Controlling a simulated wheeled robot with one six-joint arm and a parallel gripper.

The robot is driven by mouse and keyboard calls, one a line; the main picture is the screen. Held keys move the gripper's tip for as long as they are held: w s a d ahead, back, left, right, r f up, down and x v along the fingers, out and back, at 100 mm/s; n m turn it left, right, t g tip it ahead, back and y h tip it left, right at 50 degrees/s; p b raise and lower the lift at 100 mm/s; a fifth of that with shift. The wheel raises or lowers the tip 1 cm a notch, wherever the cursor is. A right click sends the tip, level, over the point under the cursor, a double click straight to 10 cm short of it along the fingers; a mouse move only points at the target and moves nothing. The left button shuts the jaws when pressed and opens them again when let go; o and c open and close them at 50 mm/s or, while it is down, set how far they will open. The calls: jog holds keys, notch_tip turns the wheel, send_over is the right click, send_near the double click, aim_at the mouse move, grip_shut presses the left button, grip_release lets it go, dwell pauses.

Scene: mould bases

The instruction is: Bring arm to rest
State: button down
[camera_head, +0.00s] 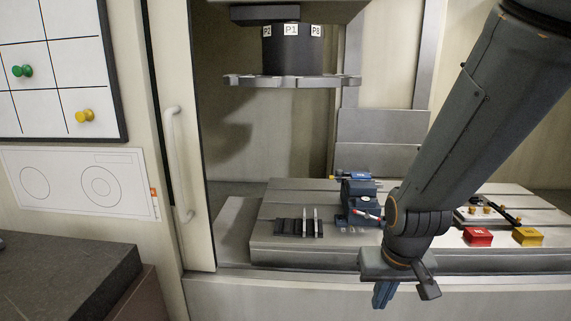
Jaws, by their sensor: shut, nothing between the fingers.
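My arm comes in from the upper right and hangs down in front of the machine's open bay. My gripper (381,300) points downward at its lower end, in front of the machine bed's front edge. Its fingers are shut with nothing held. The arm hides part of the bed (283,256) and what stands behind it.
On the bed stand a dark blue fixture (358,197), a black slotted rack (292,228), a red block (478,237) and a yellow block (527,237). A round tool carousel (290,81) hangs above. A door handle (177,165) and a dark slab (70,278) are at left.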

jog(key=shift+s+a+r+g, duration=0.15)
jog(key=shift+s+g, duration=0.1)
jog(key=shift+s, duration=0.3)
jog(key=shift+s+r+g, duration=0.1)
jog(key=shift+s+g, duration=0.1)
jog(key=shift+s, duration=0.35)
jog(key=shift+s+a+r+g, duration=0.15)
jog(key=shift+s+g, duration=0.1)
jog(key=shift+s, duration=0.3)
jog(key=shift+d, duration=0.1)
